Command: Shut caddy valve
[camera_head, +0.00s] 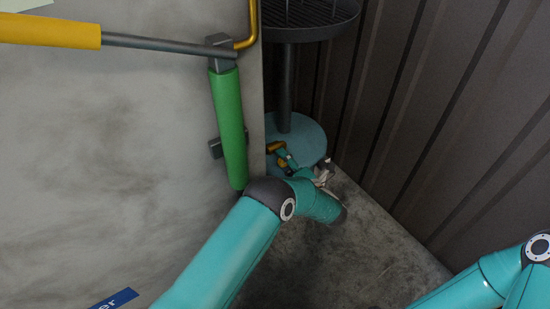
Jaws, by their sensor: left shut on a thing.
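A round dark caddy tray (312,22) stands on a dark post with a round teal base (312,138). A small part with yellow pieces (276,148), perhaps the caddy valve, shows low beside the base. My left gripper (322,174) is small in view at the end of the bent teal arm, in front of the base. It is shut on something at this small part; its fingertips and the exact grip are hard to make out. Whether the valve is open or shut cannot be told. My right gripper is out of view; only its arm shows at the lower right.
A grey wall or panel (95,150) fills the left side. It carries a green cylinder (229,120), a yellow cylinder (50,31) with a grey rod, and a yellow pipe (251,22). A dark ribbed wall (450,110) closes the right. Bare floor (375,250) lies between.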

